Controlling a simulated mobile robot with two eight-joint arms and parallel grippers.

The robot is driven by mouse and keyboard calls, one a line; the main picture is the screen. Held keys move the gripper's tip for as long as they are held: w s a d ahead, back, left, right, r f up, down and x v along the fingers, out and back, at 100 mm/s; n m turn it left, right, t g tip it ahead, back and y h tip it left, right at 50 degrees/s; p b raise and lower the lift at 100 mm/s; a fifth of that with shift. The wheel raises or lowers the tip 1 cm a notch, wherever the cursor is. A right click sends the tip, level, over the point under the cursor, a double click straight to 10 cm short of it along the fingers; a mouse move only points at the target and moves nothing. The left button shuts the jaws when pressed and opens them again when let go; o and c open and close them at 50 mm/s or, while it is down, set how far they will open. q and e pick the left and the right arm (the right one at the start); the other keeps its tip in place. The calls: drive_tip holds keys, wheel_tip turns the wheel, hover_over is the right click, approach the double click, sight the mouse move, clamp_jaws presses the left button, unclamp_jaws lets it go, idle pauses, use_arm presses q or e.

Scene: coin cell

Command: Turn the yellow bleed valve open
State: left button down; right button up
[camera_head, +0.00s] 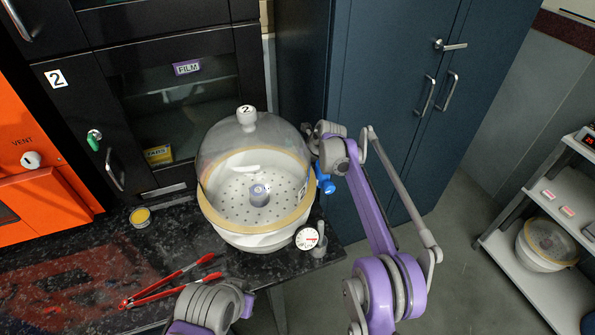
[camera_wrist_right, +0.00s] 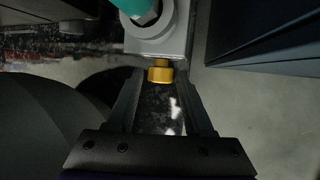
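In the right wrist view, the yellow bleed valve (camera_wrist_right: 160,74) is a small gold knob on the underside of a grey block (camera_wrist_right: 160,42). My right gripper (camera_wrist_right: 160,80) has its two dark fingers apart, with the tips on either side of the knob. A narrow gap seems to remain on each side; contact is not clear. In the head view, my right arm reaches the right side of the clear-domed desiccator (camera_head: 257,236); the right fingers and yellow knob cannot be made out there. My left gripper is not visible.
A blue fitting (camera_head: 324,178) is at the desiccator's right side, and a round gauge (camera_head: 307,239) is at its front right. Red-handled tongs (camera_head: 170,286) and a small yellow-topped tin (camera_head: 140,217) lie on the dark bench. Blue cabinets (camera_head: 385,95) stand behind my right arm.

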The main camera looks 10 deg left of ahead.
clamp_jaws()
drive_tip(key=shift+w+d+g+y+p, duration=0.15)
drive_tip(key=shift+d+g+y+p, duration=0.2)
drive_tip(key=shift+y+p, duration=0.35)
drive_tip(key=shift+f+m+g+y+p, duration=0.1)
drive_tip(key=shift+m+g+y+p, duration=0.5)
drive_tip(key=shift+y, duration=0.5)
drive_tip(key=shift+a, duration=0.1)
drive_tip(key=shift+o, duration=1.7)
unclamp_jaws()
